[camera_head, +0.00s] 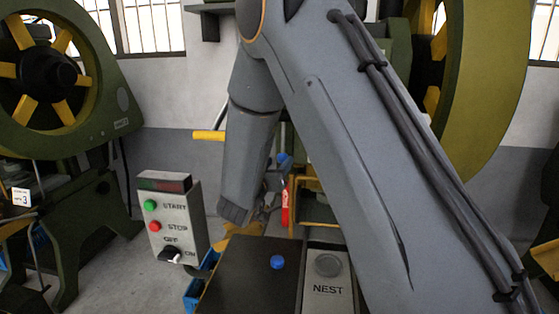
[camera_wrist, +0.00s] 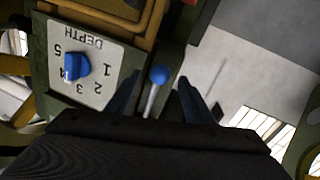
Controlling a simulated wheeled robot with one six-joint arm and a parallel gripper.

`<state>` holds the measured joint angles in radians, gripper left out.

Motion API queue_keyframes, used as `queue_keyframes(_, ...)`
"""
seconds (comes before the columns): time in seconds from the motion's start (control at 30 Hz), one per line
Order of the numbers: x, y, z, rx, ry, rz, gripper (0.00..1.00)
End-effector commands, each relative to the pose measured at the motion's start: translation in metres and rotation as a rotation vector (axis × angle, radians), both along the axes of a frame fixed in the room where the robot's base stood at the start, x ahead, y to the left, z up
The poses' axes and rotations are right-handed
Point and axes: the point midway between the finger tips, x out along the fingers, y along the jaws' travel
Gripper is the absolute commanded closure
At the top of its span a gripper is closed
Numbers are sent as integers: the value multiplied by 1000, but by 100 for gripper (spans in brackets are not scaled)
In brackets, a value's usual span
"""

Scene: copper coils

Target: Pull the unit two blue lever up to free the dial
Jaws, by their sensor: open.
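In the wrist view a lever with a round blue knob (camera_wrist: 160,75) on a pale metal rod stands between the two dark fingers of my gripper (camera_wrist: 158,84). The gripper is open, with a gap on both sides of the rod. The blue dial (camera_wrist: 75,66) sits on a white DEPTH plate (camera_wrist: 100,60) to the left, with numbers around it, upside down in this view. In the head view my arm hides most of this machine. A small blue shape (camera_head: 283,160) shows beside my forearm; I cannot tell whether it is the lever or the dial.
A grey control box (camera_head: 172,215) with START, STOP and an OFF/ON switch stands at left. A dark tabletop (camera_head: 240,280) bears a small blue object (camera_head: 278,262) beside a NEST panel (camera_head: 328,289). A green press (camera_head: 60,90) marked 3 stands far left. A red handle (camera_head: 285,205) is near my gripper.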

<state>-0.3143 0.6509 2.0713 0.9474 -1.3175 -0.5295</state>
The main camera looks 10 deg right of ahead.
Motion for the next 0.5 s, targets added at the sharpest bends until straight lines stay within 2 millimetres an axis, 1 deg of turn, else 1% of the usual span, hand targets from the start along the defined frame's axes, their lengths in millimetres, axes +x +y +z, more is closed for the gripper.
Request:
queue_keyframes(0.03,5,-5,0,0,2,-1,53)
queue_keyframes(0.1,11,-8,0,0,1,-1,53)
queue_keyframes(0.2,16,-11,0,0,1,0,53)
queue_keyframes(0.5,18,-11,0,0,2,1,53)
